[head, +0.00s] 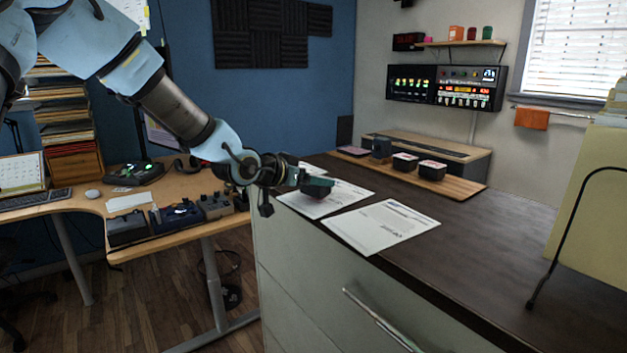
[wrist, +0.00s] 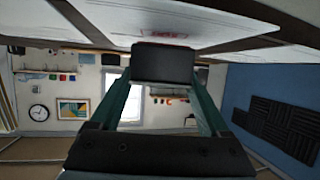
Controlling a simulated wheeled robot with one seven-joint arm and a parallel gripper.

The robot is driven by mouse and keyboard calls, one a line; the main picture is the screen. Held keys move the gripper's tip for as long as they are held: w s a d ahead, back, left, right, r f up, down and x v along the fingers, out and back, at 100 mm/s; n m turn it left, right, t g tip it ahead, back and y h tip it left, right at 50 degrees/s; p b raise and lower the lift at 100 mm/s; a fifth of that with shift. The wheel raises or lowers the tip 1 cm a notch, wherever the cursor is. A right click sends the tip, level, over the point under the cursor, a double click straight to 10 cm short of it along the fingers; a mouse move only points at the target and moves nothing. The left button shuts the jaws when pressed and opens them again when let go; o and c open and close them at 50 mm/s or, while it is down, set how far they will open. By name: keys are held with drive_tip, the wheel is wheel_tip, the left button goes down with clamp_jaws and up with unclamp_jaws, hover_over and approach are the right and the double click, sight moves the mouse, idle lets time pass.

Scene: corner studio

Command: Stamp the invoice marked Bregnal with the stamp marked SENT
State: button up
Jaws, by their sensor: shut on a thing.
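My gripper (head: 316,185) is shut on a dark block-shaped stamp (wrist: 163,62), held between its two teal fingers. The stamp is low over a white printed sheet (head: 340,204) on the dark counter; I cannot tell whether it touches the paper. Its label does not show. A second printed sheet (head: 381,227) lies nearer the counter's front edge, to the right. Part of a third sheet (head: 311,167) shows behind my gripper. The names on the sheets are too small to read, so I cannot tell which is Bregnal.
A wooden board (head: 459,187) at the counter's back holds a dark block (head: 381,147), two dark items with pale tops (head: 405,161) (head: 432,170) and a flat pad (head: 353,151). The counter's right part is mostly clear before a yellowish panel (head: 594,200). A desk (head: 95,207) stands left.

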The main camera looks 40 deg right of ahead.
drive_tip(key=shift+r+p, duration=2.25)
drive_tip(key=shift+r, duration=0.85)
drive_tip(key=shift+a+f, duration=0.1)
